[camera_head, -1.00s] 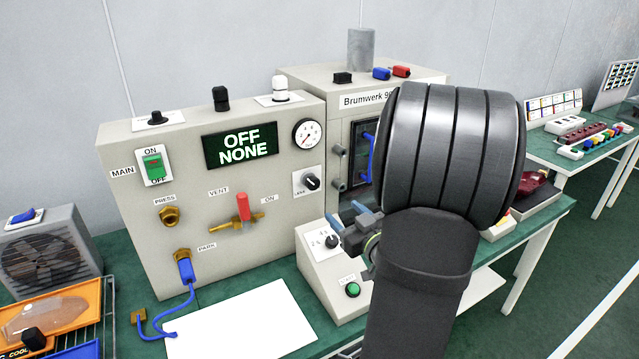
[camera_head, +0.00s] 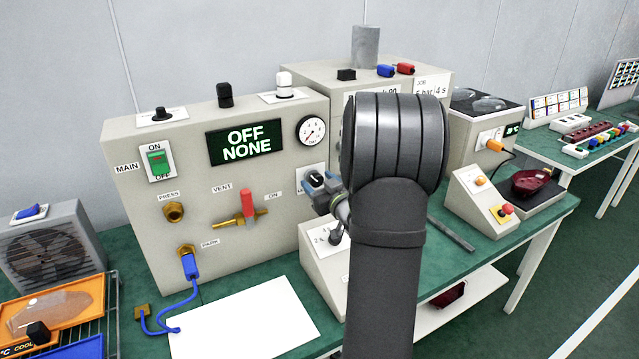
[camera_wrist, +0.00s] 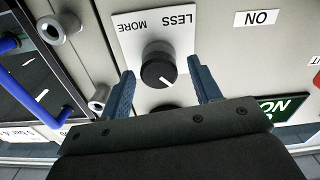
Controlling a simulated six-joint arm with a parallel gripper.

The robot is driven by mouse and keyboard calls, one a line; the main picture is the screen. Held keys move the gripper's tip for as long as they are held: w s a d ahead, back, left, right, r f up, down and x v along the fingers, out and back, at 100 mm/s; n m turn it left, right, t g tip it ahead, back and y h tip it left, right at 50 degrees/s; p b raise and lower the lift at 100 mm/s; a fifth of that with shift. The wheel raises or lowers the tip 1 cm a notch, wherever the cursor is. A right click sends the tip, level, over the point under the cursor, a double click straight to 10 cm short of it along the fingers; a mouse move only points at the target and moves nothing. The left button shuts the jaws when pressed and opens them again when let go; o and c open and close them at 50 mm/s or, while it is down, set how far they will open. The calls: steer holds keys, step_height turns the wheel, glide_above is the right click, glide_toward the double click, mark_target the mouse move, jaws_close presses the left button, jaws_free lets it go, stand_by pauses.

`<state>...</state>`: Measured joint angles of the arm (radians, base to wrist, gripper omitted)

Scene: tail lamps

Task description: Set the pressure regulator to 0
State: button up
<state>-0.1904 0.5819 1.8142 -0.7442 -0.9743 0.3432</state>
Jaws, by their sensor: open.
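The pressure regulator knob is black with a white pointer line, on a white plate on the beige panel's right side. In the head view my gripper (camera_head: 327,197) is just in front of the knob (camera_head: 316,179) and partly covers its plate. In the wrist view the knob (camera_wrist: 158,68) sits between the open blue fingers (camera_wrist: 163,85), under the inverted words MORE and LESS. The fingers are on either side of it; whether they touch it I cannot tell. The round gauge (camera_head: 312,131) sits above the knob; its fine reading is too small to tell.
The panel (camera_head: 140,220) also carries a display reading OFF NONE (camera_head: 245,143), a green MAIN switch (camera_head: 158,162) and a red-handled vent valve (camera_head: 247,204). A sloped control box (camera_head: 318,262) stands below my gripper. A white sheet (camera_head: 240,320) lies on the green bench.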

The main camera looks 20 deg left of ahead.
steer(key=shift+c, duration=0.4)
steer(key=c, duration=0.9)
steer(key=shift+n, duration=0.3)
steer(key=n, duration=0.4)
steer(key=shift+n, duration=0.3)
steer(key=n, duration=0.4)
steer(key=shift+s+f, duration=0.1)
steer(key=n, duration=0.9)
steer(key=shift+f, duration=0.1)
steer(key=shift+n, duration=0.3)
